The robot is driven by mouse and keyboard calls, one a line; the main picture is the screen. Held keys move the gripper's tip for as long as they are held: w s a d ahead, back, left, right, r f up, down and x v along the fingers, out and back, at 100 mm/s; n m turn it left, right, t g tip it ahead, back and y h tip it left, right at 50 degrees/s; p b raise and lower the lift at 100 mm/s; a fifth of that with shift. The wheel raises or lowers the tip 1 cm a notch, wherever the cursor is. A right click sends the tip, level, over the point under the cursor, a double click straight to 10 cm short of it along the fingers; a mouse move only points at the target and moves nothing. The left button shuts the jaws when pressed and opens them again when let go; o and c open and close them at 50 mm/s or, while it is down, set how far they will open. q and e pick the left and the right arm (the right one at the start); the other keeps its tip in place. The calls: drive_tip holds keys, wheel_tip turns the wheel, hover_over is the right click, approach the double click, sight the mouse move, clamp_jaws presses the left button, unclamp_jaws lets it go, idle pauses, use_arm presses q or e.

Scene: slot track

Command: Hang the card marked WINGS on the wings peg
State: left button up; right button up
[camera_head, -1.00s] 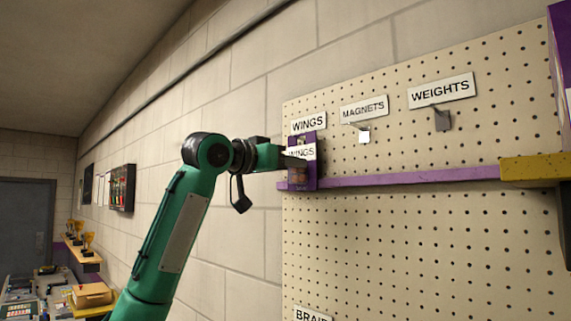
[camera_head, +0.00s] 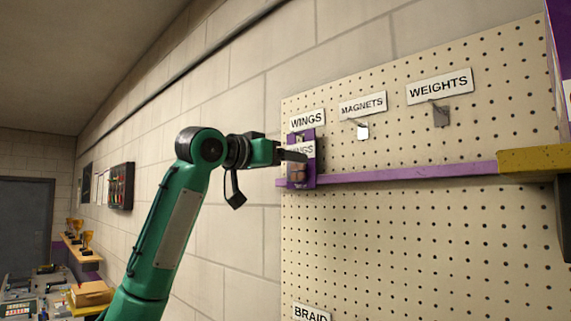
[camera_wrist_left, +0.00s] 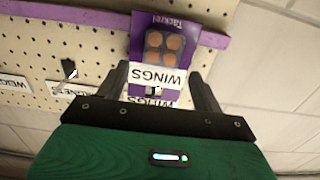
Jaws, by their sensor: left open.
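The purple card marked WINGS (camera_head: 305,180) is upright against the pegboard, just below the WINGS sign (camera_head: 306,120). In the left wrist view the card (camera_wrist_left: 163,45) appears upside down, with brown round pieces and a white WINGS label. A small metallic peg end (camera_wrist_left: 155,91) shows at the card's top edge, so the card appears to hang on the wings peg. My left gripper (camera_head: 294,156) is open in front of the card. Its fingers (camera_wrist_left: 158,85) stand on either side of the card's label end, without visible grip. My right gripper is not in view.
The MAGNETS peg (camera_head: 362,131) and WEIGHTS peg (camera_head: 441,116) are empty, to the right. A purple rail (camera_head: 410,174) crosses the pegboard (camera_head: 420,240) at the card's lower part. A yellow ledge (camera_head: 535,160) juts out at the right.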

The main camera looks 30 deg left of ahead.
use_arm(q)
drive_tip(key=b+v, duration=0.6)
drive_tip(key=v, duration=0.7)
drive_tip(key=shift+w+f, duration=0.1)
drive_tip(key=shift+f, duration=0.05)
